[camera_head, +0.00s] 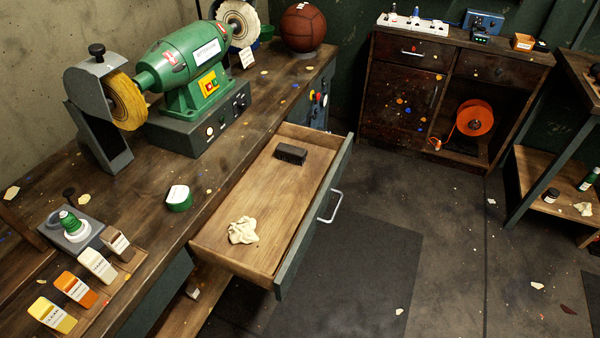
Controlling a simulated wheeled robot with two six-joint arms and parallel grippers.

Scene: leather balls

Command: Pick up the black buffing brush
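The black buffing brush (291,154) lies in the open wooden drawer (262,192), toward the drawer's far end. It is a small dark block with a bristly-looking side. A crumpled cream cloth (243,230) lies in the same drawer, nearer the front left, apart from the brush. The drawer is pulled out from the workbench and has a metal handle (330,207) on its outer front. Neither of my grippers shows in the head view.
A green bench grinder (187,72) with buffing wheels stands on the workbench (150,180). Floor right of the drawer is mostly clear, with a dark mat (360,265).

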